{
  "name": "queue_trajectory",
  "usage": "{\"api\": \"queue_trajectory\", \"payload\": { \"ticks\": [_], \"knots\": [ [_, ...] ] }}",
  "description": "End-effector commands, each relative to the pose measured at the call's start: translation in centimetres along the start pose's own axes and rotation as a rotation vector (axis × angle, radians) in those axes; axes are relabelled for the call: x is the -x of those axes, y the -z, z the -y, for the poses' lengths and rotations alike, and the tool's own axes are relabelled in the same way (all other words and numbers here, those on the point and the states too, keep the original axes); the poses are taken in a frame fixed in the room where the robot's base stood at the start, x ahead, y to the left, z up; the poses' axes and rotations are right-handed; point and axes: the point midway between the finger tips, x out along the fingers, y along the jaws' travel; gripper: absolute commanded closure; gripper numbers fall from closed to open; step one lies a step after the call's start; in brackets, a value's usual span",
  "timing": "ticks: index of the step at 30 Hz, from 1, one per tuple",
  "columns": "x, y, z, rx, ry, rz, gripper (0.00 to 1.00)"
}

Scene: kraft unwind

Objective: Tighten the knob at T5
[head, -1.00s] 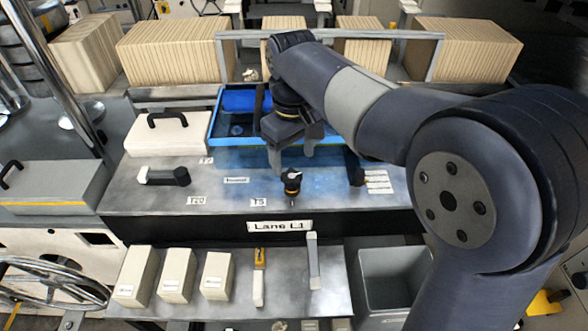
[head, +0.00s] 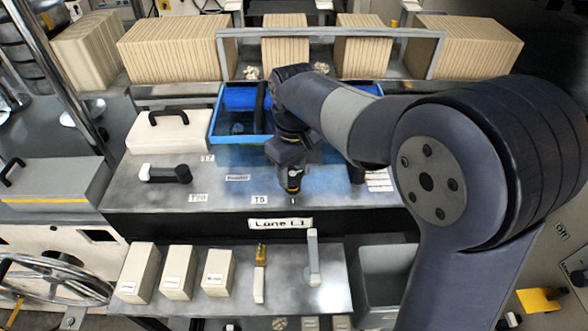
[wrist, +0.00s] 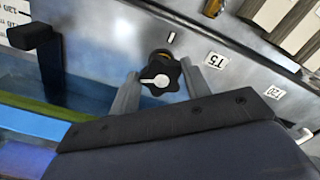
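The T5 knob (wrist: 160,75) is black and lobed, with a white pointer mark on its top. It stands on the grey panel beside the T5 label (wrist: 216,59). In the head view the knob (head: 292,184) is partly hidden under my gripper (head: 291,173). In the wrist view my gripper (wrist: 161,72) is open, with one grey finger on each side of the knob. The fingers look apart from it. I cannot tell exactly how far down they reach.
A black-and-white lever (head: 165,174) sits left on the panel near the T20 label (head: 198,198). A blue tray (head: 228,115) lies behind, beside a white box with a black handle (head: 168,132). Several cream boxes (head: 178,272) stand on the lower shelf in front.

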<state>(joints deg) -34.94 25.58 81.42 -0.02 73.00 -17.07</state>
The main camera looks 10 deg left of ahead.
Motion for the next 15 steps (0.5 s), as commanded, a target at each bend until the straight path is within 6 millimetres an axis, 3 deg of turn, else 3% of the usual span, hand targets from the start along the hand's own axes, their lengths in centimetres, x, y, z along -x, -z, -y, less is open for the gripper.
{"api": "queue_trajectory", "payload": {
  "ticks": [8, 15],
  "knots": [
    [0.03, 0.01, 0.01, 0.000, 0.000, 0.000, 0.78],
    [0.06, 0.01, 0.03, -0.024, 0.000, 0.000, 0.78]
  ]
}}
